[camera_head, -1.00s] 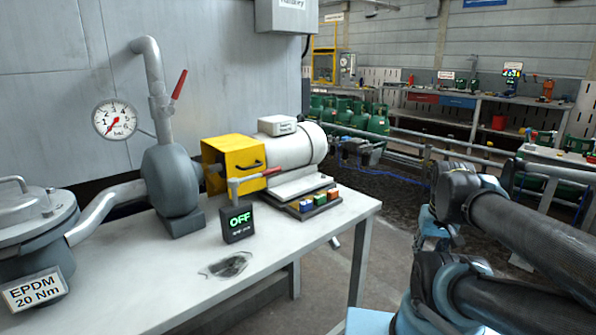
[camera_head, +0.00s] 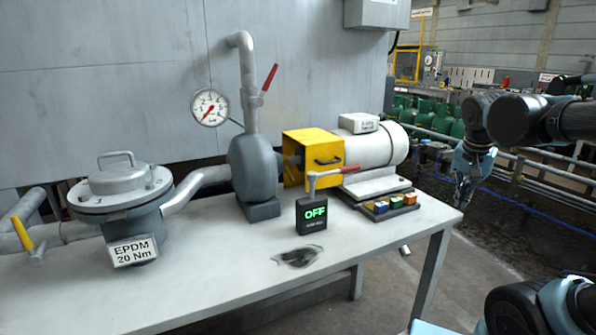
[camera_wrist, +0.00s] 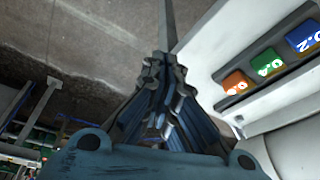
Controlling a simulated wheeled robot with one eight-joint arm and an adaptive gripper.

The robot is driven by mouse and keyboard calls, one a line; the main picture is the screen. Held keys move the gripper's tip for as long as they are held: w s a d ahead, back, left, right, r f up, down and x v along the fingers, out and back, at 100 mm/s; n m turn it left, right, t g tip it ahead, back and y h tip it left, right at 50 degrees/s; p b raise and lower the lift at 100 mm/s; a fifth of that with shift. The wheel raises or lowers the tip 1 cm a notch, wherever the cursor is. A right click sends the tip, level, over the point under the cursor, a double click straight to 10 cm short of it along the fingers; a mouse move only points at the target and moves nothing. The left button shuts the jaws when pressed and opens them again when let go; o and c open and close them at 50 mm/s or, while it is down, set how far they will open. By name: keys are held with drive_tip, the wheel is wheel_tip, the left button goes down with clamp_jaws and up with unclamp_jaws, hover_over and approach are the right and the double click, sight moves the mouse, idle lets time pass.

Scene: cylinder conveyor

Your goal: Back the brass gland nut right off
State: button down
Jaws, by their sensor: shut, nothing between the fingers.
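I cannot make out the brass gland nut in either view. The grey pump (camera_head: 255,172) stands on the bench, and a yellow guard box (camera_head: 312,157) covers the shaft between it and the white motor (camera_head: 375,148). A red-handled lever (camera_head: 324,175) stands in front of the guard. My gripper (camera_head: 461,205) hangs over the floor off the bench's right end, pointing down. In the wrist view its fingers (camera_wrist: 164,72) are together with nothing between them.
Orange (camera_wrist: 235,82), green (camera_wrist: 266,64) and blue (camera_wrist: 304,38) marked blocks sit in a tray on the bench. A dark wet patch (camera_head: 298,257) lies on the bench.

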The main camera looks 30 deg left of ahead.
drive_tip(key=w+a+r+m, duration=0.1)
drive_tip(key=a+r, duration=0.4)
drive_tip(key=a, duration=0.6)
wheel_tip(320, 180, up, 9)
drive_tip(key=m+t+y, duration=0.2)
drive_tip(key=m+y, duration=0.1)
drive_tip(key=m, duration=0.1)
hover_over(290, 175)
drive_tip(key=s+d, duration=0.6)
drive_tip(key=x, duration=1.3)
drive_tip(key=shift+a+f, duration=0.3)
drive_tip(key=shift+s, duration=0.1)
drive_tip(key=shift+f+t+y, duration=0.3)
drive_tip(key=shift+f+y, duration=0.2)
drive_tip(key=shift+f, duration=0.15)
drive_tip(key=shift+r, duration=0.1)
